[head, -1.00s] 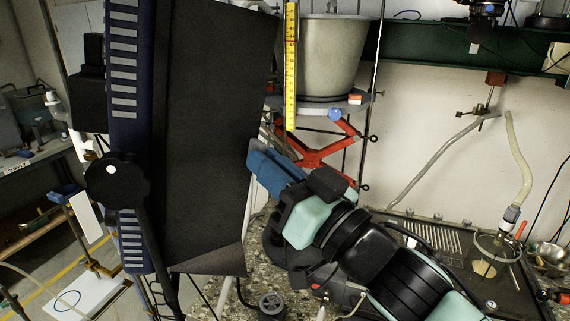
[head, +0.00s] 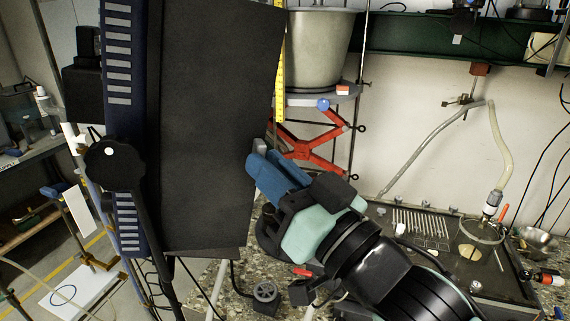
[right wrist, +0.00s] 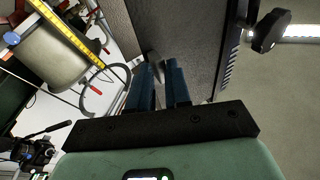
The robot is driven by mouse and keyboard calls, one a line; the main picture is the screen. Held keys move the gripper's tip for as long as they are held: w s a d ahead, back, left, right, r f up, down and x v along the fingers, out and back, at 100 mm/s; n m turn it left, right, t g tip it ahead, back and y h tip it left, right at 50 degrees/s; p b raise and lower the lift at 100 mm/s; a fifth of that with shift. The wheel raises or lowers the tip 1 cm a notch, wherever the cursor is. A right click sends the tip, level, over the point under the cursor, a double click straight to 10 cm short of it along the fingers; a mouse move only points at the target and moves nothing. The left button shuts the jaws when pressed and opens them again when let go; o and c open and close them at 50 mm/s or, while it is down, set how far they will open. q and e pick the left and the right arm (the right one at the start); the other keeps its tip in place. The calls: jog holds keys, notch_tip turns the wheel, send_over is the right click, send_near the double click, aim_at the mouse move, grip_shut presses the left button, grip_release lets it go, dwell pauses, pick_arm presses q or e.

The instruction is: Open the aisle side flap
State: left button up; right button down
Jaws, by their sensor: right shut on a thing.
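A tall dark panel (head: 205,130), which looks like the aisle side flap, stands upright at left centre in the head view, beside a blue frame with pale slots (head: 121,60). In the right wrist view the panel (right wrist: 190,35) rises beyond my fingers. How the tab joins the panel is hidden. My left gripper is not in view.
A round black knob (head: 115,164) is on the frame's left side. A grey tub (head: 317,50) stands on a red jack (head: 310,140) right behind the gripper. A yellow ruler (head: 281,70) hangs close by. The speckled bench (head: 215,290) holds a black tray (head: 480,265).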

jog(key=shift+s+a+r+g+y, duration=0.15)
jog(key=shift+s+a, duration=0.1)
jog(key=shift+s, duration=0.15)
jog(key=shift+s+a+r+g+y, duration=0.1)
jog(key=shift+s+a+g+y, duration=0.1)
jog(key=shift+s, duration=0.15)
jog(key=c, duration=1.4)
grip_release()
jog(key=shift+o, duration=1.2)
jog(key=shift+s+a, duration=0.2)
jog(key=shift+w+d, duration=0.1)
jog(key=shift+r, duration=0.1)
